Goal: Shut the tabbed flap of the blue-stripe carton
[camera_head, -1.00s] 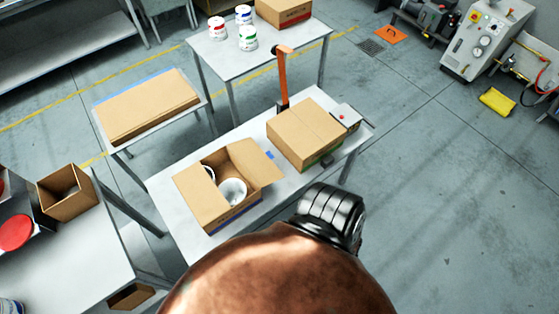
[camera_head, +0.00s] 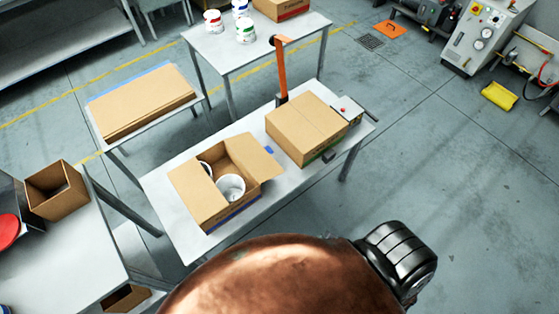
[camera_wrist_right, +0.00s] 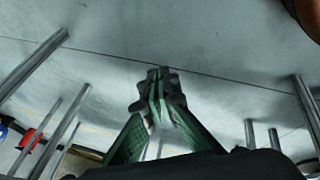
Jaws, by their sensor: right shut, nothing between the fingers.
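The blue-stripe carton (camera_head: 203,203) stands open on the middle table, with a blue stripe along its lower front side. White cans (camera_head: 231,187) show inside it. One brown flap (camera_head: 257,166) sticks outward at its right side; a small blue patch (camera_head: 269,150) shows just beyond that flap. My right gripper (camera_wrist_right: 160,80) shows in the right wrist view with its fingers together and nothing between them, over bare grey floor and table legs, away from the carton. In the head view the gripper fingers are out of sight; only a copper-and-black part of my arm shows. My left gripper is not in view.
A closed carton with a green stripe (camera_head: 306,129) stands right of the open one, near an orange post (camera_head: 282,70) and a small grey box (camera_head: 349,109). Flat cardboard (camera_head: 142,100) lies on a side table. An open empty box (camera_head: 57,189) stands at left.

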